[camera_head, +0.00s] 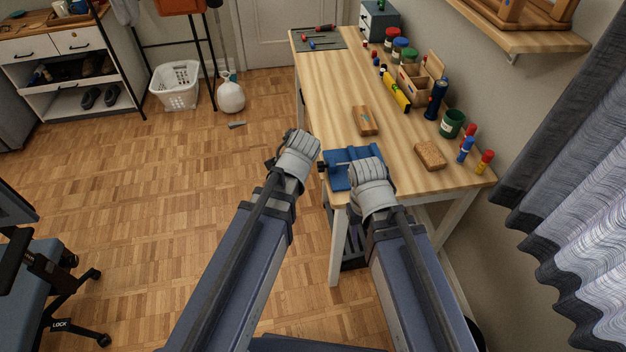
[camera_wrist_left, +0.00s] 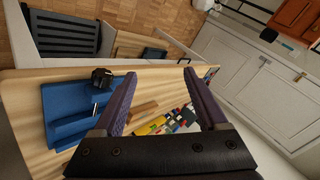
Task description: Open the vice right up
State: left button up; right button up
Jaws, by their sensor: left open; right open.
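The blue vice (camera_head: 338,180) is fixed at the near left corner of the wooden desk (camera_head: 335,105). Its black screw handle (camera_head: 322,167) sticks out to the left, past the desk edge. In the left wrist view the vice (camera_wrist_left: 62,112) and its black handle (camera_wrist_left: 102,77) lie left of my fingers. My left gripper (camera_wrist_left: 160,76) is open and empty beside the desk edge, apart from the handle. My right gripper (camera_head: 367,172) is open over the right part of the vice. Its wrist hides its fingertips and that part of the vice, so contact cannot be told.
A wooden block (camera_head: 366,121) lies behind the vice and a cork-brown block (camera_head: 430,156) to its right. A green cup (camera_head: 451,124), a dark blue cylinder (camera_head: 436,99), a yellow level (camera_head: 396,92) and several coloured bottles line the wall side.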

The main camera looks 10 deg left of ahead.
pick_arm(q)
jog(key=w+a+r+m+t+h+b, duration=0.1)
jog(key=w+a+r+m+t+b, duration=0.15)
jog(key=w+m+t, duration=0.2)
jog(key=w+a+r+m+t+b, duration=0.1)
jog(key=w+a+m+t+b, duration=0.1)
jog(key=w+m+t+b, duration=0.3)
jog(key=m+g+h+b, duration=1.3)
jog(key=m+h+b, duration=0.45)
jog(key=m, duration=1.55)
send_near(323, 166)
jog(key=w+d+f+h+p, duration=0.1)
jog(key=w+d+f, duration=0.1)
jog(key=d, duration=0.4)
jog(key=shift+w+d+f, duration=0.25)
jog(key=shift+w+d, duration=0.1)
jog(key=shift+w, duration=0.5)
pick_arm(e)
notch_tip(323, 166, down, 26)
jog(key=shift+d, duration=0.15)
pick_arm(q)
jog(key=shift+h, duration=0.25)
grip_shut()
